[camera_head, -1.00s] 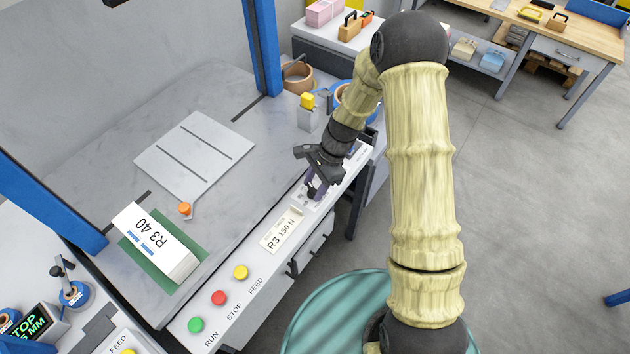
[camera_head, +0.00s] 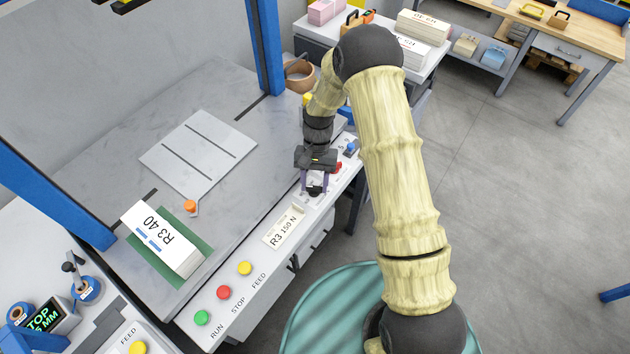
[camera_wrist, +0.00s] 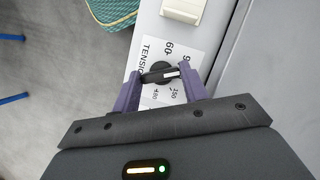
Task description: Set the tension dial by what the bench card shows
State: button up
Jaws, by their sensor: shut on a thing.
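The bench card (camera_head: 284,228) on the front ledge reads "R3 150 N". The tension dial is a black knob (camera_wrist: 158,73) on a white scale plate (camera_wrist: 150,55) marked "TENSION". In the wrist view, 60 and part of a 90 show above the knob, and 150 and what looks like 180 below it. The knob's white mark points right, between the 90 and the 150, toward my right finger, which hides the scale there. My gripper (camera_wrist: 161,85) is shut on the knob, one finger at each end of its bar. In the head view my gripper (camera_head: 314,187) is over the plate.
Green (camera_head: 202,318), red (camera_head: 223,293) and yellow (camera_head: 245,268) buttons sit on the same ledge. A paper stack marked "R3 40" (camera_head: 160,240) lies on a green mat. Red (camera_head: 337,167) and blue (camera_head: 351,149) parts stand just beyond my gripper.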

jog(key=shift+n+h, duration=0.6)
jog(key=shift+n, duration=1)
jog(key=o, duration=1)
jog(key=shift+a, duration=0.1)
jog(key=b+v, duration=0.1)
jog(key=v, duration=1.6)
jog(key=shift+a+r+b, duration=0.1)
jog(key=shift+r+b, duration=0.15)
jog(key=shift+b, duration=0.1)
